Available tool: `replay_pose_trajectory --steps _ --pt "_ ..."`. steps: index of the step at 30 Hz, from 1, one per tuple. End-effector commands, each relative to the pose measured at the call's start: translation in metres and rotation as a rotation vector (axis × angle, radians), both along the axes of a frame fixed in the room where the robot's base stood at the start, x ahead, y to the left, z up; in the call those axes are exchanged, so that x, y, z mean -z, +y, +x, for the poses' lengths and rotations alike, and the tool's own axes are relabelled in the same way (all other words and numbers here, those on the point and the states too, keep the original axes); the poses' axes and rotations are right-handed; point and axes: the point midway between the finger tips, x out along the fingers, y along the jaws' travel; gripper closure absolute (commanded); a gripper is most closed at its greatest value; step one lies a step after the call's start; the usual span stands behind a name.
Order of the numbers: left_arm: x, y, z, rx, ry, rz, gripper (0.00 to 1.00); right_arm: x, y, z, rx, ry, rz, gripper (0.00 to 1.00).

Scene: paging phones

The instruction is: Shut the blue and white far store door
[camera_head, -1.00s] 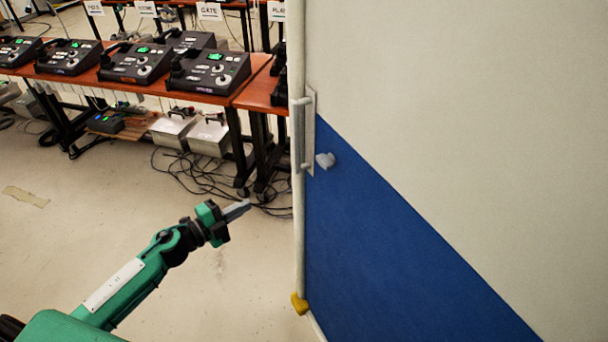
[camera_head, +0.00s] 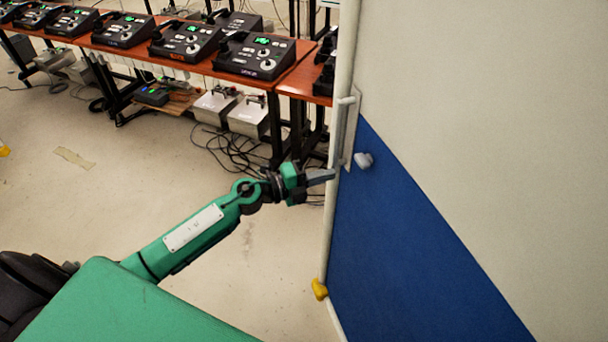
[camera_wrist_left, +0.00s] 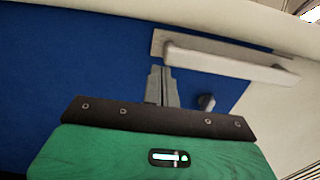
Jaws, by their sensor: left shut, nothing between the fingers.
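The blue and white door (camera_head: 430,260) stands open on the right of the head view, its edge facing me at the left. Its long pale handle (camera_head: 342,130) is upright near that edge, with a small grey knob (camera_head: 363,160) beside it. My left gripper (camera_head: 330,175) is shut and empty, its fingertips at the lower end of the handle. In the left wrist view the closed fingers (camera_wrist_left: 161,84) point at the blue face (camera_wrist_left: 60,70), with their tips close to one end of the handle (camera_wrist_left: 225,62). I cannot tell whether they touch. My right gripper is not in view.
Red-brown tables (camera_head: 200,66) with several black phone consoles (camera_head: 255,55) stand beyond the door to the left. Loose cables (camera_head: 235,155) and grey boxes (camera_head: 248,117) lie below. A yellow piece (camera_head: 319,289) is on the door's lower edge.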

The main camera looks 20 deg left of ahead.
Motion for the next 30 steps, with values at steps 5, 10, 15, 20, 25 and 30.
replay_pose_trajectory --steps 5,10,15,20,25,30 --pt "-0.002 -0.019 0.018 -0.001 0.001 -0.004 1.00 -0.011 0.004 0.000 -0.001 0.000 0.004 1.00" --pt "-0.001 -0.028 0.026 -0.001 0.000 -0.001 1.00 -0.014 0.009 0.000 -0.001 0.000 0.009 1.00" --pt "0.000 -0.030 0.028 -0.001 0.001 -0.001 1.00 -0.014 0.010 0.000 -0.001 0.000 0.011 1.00" --pt "0.000 -0.030 0.028 -0.001 0.001 -0.001 1.00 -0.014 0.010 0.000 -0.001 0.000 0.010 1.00" --pt "0.000 -0.031 0.029 0.001 0.000 -0.001 1.00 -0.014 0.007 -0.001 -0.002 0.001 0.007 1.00" --pt "0.000 -0.040 0.034 0.015 -0.001 -0.001 1.00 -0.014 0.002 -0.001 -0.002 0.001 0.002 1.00"
